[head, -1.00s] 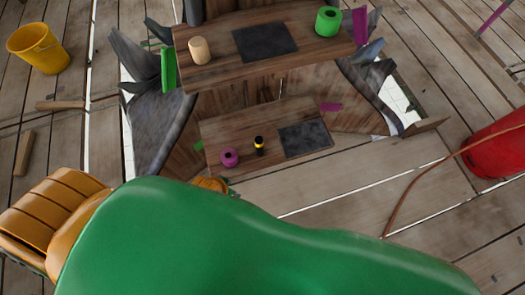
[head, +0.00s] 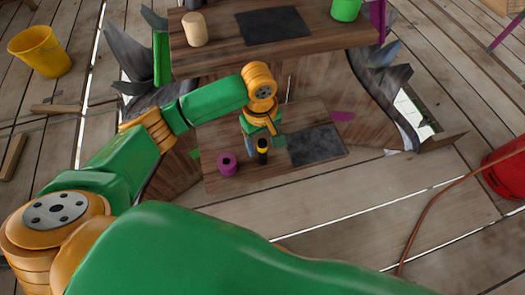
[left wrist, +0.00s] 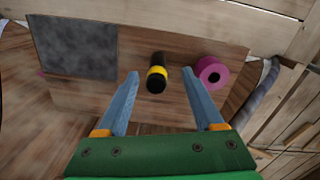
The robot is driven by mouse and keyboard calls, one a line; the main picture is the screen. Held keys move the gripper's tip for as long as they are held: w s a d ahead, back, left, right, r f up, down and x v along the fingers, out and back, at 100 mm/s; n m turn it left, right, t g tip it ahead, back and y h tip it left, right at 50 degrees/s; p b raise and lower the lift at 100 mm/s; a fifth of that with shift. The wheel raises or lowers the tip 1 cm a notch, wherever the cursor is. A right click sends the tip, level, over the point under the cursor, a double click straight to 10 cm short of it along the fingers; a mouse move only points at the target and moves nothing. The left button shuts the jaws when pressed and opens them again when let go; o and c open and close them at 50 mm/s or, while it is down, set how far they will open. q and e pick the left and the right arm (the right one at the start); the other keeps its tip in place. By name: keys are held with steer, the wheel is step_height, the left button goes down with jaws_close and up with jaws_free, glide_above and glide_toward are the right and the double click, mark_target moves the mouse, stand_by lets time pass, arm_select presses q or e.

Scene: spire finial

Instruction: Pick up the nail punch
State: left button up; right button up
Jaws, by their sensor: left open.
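The nail punch appears to be the small black piece with a yellow band (head: 262,150), on the lower wooden shelf (head: 225,176). It seems to stand upright. In the left wrist view the punch (left wrist: 157,75) lies ahead, between the lines of the two blue-grey fingers. My left gripper (head: 262,145) is open and empty, just above and behind the punch in the head view. I cannot tell whether a finger touches it. The fingertips also show in the left wrist view (left wrist: 160,73). My right gripper is in neither view.
A magenta ring-shaped piece (head: 227,164) stands close beside the punch; a dark square mat (head: 316,145) lies on its other side. An upper shelf (head: 215,60) holds a tan cylinder (head: 195,29) and a green piece (head: 345,9). A yellow bucket (head: 40,50) stands far left.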

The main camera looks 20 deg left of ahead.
mark_target(263, 150)
arm_select(q)
steer(key=shift+w+a+r+n, duration=0.3)
steer(key=shift+a+r+n, duration=0.05)
steer(key=shift+a+n, duration=0.15)
steer(key=shift+a+f, duration=0.1)
steer(key=shift+f, duration=0.25)
steer(key=f+b, duration=0.2)
steer(key=f, duration=0.1)
steer(key=f+b, duration=0.1)
steer(key=shift+w+d+f, duration=0.25)
steer(key=shift+d+f, duration=0.15)
steer(key=shift+f, duration=0.75)
steer(key=c, duration=1)
steer(key=shift+r, duration=0.1)
jaws_close()
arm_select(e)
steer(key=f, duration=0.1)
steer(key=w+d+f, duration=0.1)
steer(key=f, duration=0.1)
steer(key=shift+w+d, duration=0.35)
